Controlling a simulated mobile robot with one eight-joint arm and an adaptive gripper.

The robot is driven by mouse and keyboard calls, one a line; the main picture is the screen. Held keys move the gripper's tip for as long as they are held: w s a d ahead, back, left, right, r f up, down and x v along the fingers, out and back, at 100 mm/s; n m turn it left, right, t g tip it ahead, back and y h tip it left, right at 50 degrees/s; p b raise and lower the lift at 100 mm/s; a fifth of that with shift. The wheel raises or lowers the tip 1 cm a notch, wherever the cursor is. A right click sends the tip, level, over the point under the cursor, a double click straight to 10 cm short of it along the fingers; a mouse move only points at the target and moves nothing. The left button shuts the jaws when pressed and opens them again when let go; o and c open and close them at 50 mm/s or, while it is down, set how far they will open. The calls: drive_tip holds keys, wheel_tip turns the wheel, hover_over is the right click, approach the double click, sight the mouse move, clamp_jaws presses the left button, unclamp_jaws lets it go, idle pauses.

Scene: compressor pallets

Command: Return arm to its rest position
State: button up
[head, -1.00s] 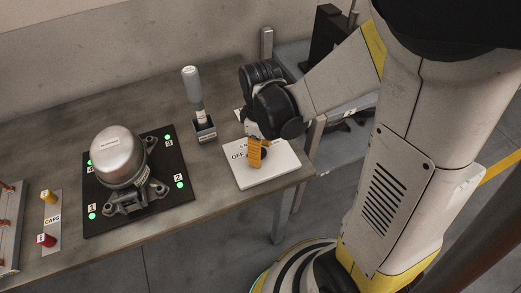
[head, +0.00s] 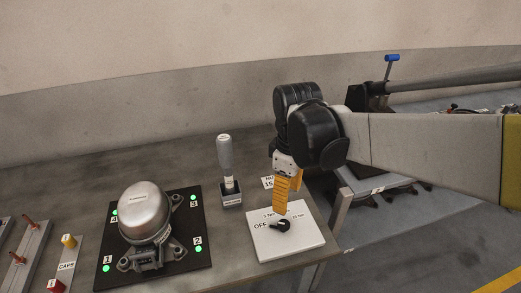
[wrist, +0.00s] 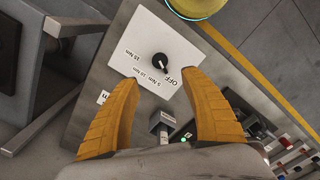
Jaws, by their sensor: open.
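My gripper (head: 284,194) has orange fingers and hangs down over the white selector board at the right end of the table. In the wrist view my gripper (wrist: 164,112) has its two fingers wide apart with nothing between them. The white selector board (head: 302,246) carries a black knob (head: 283,226) and an OFF label. The knob (wrist: 160,59) also shows in the wrist view, beyond the fingertips and apart from them. The arm stretches in from the right side of the head view.
A silver compressor (head: 145,212) stands on a black plate with several green lights. A grey-handled tool (head: 225,155) stands upright in a holder (head: 231,200). Red and yellow caps (head: 69,241) lie at the left. A blue-handled fixture (head: 391,58) stands behind the arm.

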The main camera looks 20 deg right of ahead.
idle(0.4)
drive_tip(key=s+r+m+t, duration=0.3)
drive_tip(key=s+m+t, duration=0.2)
drive_tip(key=m+t, duration=0.2)
drive_tip(key=shift+s+r+m, duration=0.3)
drive_tip(key=shift+r+m, duration=0.05)
drive_tip(key=shift+m, duration=0.75)
idle(1.7)
